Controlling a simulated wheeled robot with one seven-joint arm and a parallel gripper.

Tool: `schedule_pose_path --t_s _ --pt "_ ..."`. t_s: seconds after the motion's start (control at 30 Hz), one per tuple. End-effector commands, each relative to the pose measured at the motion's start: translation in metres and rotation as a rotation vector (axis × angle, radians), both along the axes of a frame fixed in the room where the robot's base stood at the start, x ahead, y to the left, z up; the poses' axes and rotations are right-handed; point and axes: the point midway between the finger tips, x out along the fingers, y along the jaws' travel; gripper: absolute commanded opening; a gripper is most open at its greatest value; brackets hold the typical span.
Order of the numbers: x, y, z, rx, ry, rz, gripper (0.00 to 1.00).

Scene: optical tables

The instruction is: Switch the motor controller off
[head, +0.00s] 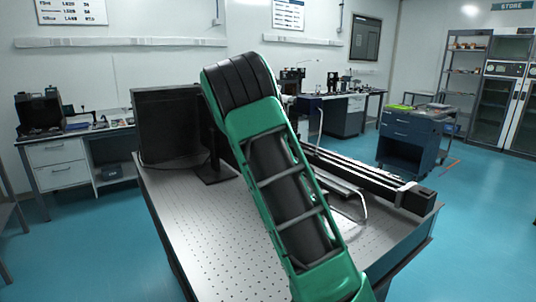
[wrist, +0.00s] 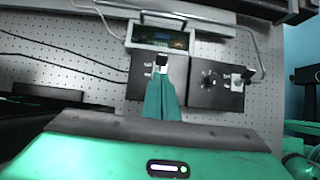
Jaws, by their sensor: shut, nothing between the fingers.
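In the wrist view my gripper (wrist: 161,84) is shut and empty, its teal fingers pointing at a black box (wrist: 140,88). The fingertips overlap the foot of a small black-and-white switch-like part (wrist: 161,61) on that box; I cannot tell whether they touch it. A second black box (wrist: 207,99) beside it on the right has a round knob (wrist: 208,78) and a similar part (wrist: 240,76). The labels are too small to read, so I cannot tell which box is the motor controller or how its switch is set. In the head view my green arm hides my gripper and the boxes.
The perforated optical table (head: 185,222) also carries a long black rail (head: 365,180) and a dark panel (head: 165,125).

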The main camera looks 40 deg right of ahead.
Motion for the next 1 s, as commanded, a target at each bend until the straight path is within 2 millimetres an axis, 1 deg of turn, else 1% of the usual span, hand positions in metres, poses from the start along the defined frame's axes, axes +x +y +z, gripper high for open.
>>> schedule_pose_path --t_s 0.03,0.3,0.5,0.7,1.0 --pt "0.001 0.009 0.006 -0.001 -0.001 0.002 0.0" --pt "0.002 0.021 0.061 -0.003 -0.002 -0.002 0.0" --pt "0.001 0.026 0.089 -0.001 -0.002 -0.005 0.0" --pt "0.0 0.029 0.101 -0.001 0.0 -0.006 0.0" --pt "0.0 0.029 0.101 0.0 0.0 -0.005 0.0"
